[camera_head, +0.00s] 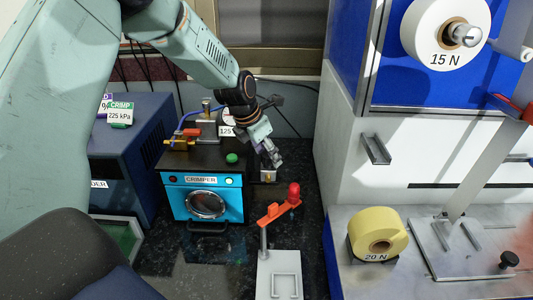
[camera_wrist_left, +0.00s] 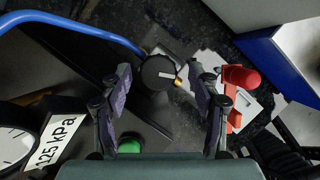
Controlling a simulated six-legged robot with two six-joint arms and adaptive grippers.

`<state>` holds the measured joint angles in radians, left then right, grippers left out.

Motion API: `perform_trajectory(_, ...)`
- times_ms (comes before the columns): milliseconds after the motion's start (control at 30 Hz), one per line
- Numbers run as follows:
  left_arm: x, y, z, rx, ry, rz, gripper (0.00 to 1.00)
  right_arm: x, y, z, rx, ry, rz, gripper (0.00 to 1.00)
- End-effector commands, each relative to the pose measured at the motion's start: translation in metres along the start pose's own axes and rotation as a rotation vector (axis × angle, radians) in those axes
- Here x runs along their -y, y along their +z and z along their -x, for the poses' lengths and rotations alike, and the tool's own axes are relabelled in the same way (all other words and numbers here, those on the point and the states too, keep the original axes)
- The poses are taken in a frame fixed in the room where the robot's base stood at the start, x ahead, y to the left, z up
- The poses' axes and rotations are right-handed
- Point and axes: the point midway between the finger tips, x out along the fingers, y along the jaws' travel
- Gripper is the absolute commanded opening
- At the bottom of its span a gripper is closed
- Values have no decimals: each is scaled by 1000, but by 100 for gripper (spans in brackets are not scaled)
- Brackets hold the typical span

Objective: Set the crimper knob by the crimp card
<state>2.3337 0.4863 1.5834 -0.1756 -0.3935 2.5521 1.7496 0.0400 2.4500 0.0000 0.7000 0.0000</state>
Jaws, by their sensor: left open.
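The crimper (camera_head: 203,195) is a dark box with a bright blue front, a round window and a green button on top. The crimp card (camera_head: 120,114) stands at the left and reads "CRIMP 225 kPa". The black round knob (camera_wrist_left: 158,73) with a white pointer line shows in the left wrist view; in the head view I cannot make it out behind the gripper. My left gripper (camera_head: 272,158) is above the crimper's right side. In the wrist view the gripper (camera_wrist_left: 164,88) is open, with a finger on each side of the knob, apparently apart from it.
A gauge tag (camera_wrist_left: 58,140) reads "125 kPa". A red-knobbed lever (camera_head: 293,193) stands in front on a pale plate. A blue hose (camera_wrist_left: 75,28) runs near the knob. A blue-and-white machine (camera_head: 380,190) with a yellow roll (camera_head: 377,225) stands to the right.

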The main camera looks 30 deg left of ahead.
Motion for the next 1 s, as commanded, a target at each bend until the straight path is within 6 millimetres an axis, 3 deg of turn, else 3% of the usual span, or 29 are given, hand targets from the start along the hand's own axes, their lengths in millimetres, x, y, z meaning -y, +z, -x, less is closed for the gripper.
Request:
perform_trajectory(133, -1, 1, 0, -1, 0, 0, 56, 0, 0, 0, 0, 0, 0, 40)
perform_trajectory(700, -1, 1, 0, -1, 0, 0, 8, 0, 0, 0, -1, 0, 0, 40)
perform_trajectory(1000, -1, 1, 1, -1, -13, -31, 7, 0, 0, 2, 0, 0, 0, 40)
